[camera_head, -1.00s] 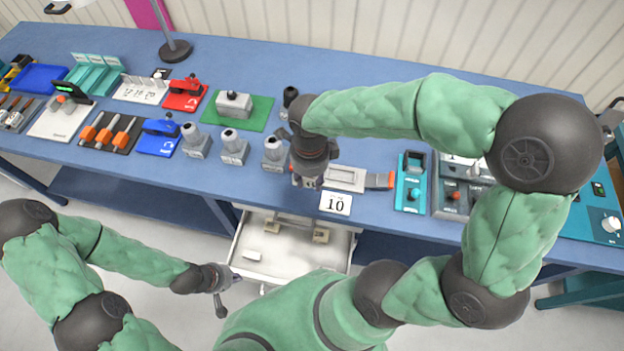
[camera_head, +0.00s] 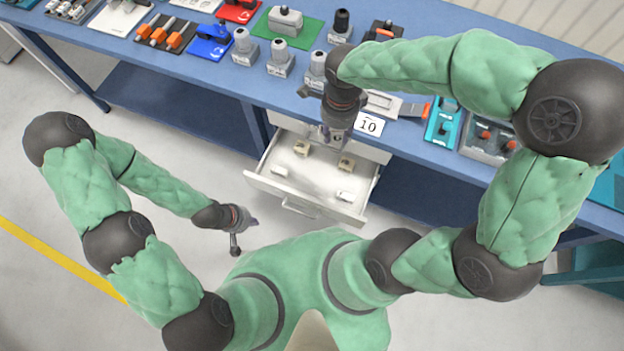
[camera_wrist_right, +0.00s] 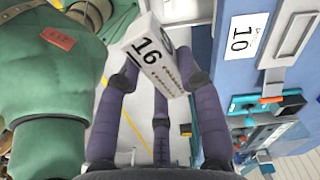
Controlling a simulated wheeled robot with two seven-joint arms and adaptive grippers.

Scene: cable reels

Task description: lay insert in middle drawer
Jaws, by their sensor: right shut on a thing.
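A white block-shaped insert marked 16 (camera_wrist_right: 150,47) is held between the fingers of my right gripper (camera_wrist_right: 160,80). In the head view my right gripper (camera_head: 333,136) is at the table's front edge, above the back of the open drawer; the insert is hard to make out there. The white drawer (camera_head: 285,187) is pulled out under the table. Two beige blocks (camera_head: 302,149) sit toward its back and small pale blocks nearer its front. My left gripper (camera_head: 236,238) is in front of the drawer's left corner, apart from it; its finger opening is unclear.
The blue table (camera_head: 190,75) carries several fixtures, including grey devices (camera_head: 281,62) and a teal unit (camera_head: 441,122). A card marked 10 (camera_head: 369,125) is at the edge just right of my right gripper. The floor left of the drawer is clear.

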